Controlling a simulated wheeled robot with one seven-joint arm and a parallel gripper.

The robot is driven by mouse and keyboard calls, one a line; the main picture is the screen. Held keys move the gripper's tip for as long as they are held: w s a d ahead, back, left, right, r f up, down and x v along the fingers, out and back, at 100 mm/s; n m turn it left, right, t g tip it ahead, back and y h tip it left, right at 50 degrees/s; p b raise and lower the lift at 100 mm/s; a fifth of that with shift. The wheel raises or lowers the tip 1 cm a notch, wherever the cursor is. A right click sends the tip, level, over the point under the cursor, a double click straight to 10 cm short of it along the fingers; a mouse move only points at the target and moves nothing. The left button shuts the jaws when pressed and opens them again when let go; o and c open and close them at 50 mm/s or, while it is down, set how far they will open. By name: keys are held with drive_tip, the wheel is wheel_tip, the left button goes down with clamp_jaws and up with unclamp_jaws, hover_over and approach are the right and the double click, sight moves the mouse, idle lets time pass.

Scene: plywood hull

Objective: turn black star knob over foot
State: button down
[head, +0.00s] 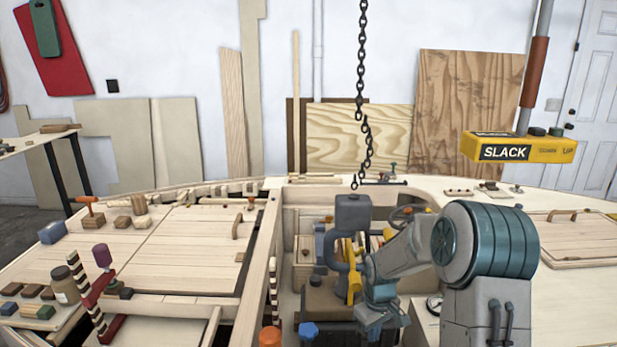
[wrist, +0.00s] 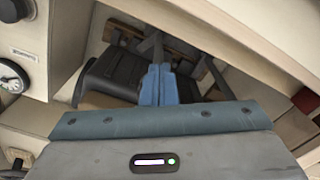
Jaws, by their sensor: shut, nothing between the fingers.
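In the wrist view my gripper (wrist: 158,68) has its two blue fingers together, with nothing between them. They point into a recess in the pale wood, in front of a dark box-shaped part (wrist: 108,82) and dark brackets (wrist: 152,44). I cannot make out a black star knob or a foot with certainty in either view; the fingers and dark shapes may hide them. In the head view my wrist reaches down into the open middle bay, and the fingertips are hidden. I cannot tell whether the fingers touch anything.
A blue knob (head: 308,330) and an orange knob (head: 270,337) are near the bay's front. A yellow box marked SLACK (head: 520,149) hangs at right. A white gauge (wrist: 12,77) is left of the fingers. Pale walls bound the recess.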

drive_tip(key=shift+w+d+r, duration=0.15)
drive_tip(key=shift+w+d, duration=0.35)
drive_tip(key=shift+d, duration=0.15)
drive_tip(key=shift+s+d, duration=0.1)
drive_tip(key=shift+s, duration=0.05)
drive_tip(key=r+p, duration=0.2)
drive_tip(key=r, duration=0.1)
drive_tip(key=r+p, duration=0.2)
drive_tip(key=shift+s+d+r, duration=0.1)
drive_tip(key=shift+s+r, duration=0.1)
drive_tip(key=shift+r, duration=0.2)
drive_tip(key=s+a+r+m+t, duration=0.1)
drive_tip(key=s+r+m, duration=0.1)
drive_tip(key=s+r, duration=0.3)
drive_tip(key=s+a+r+m+t, duration=0.1)
drive_tip(key=s+r, duration=0.5)
drive_tip(key=s, duration=0.6)
drive_tip(key=s+a+r+m+t, duration=0.1)
drive_tip(key=s+r+m, duration=0.2)
drive_tip(key=s+r, duration=0.3)
drive_tip(key=s, duration=0.3)
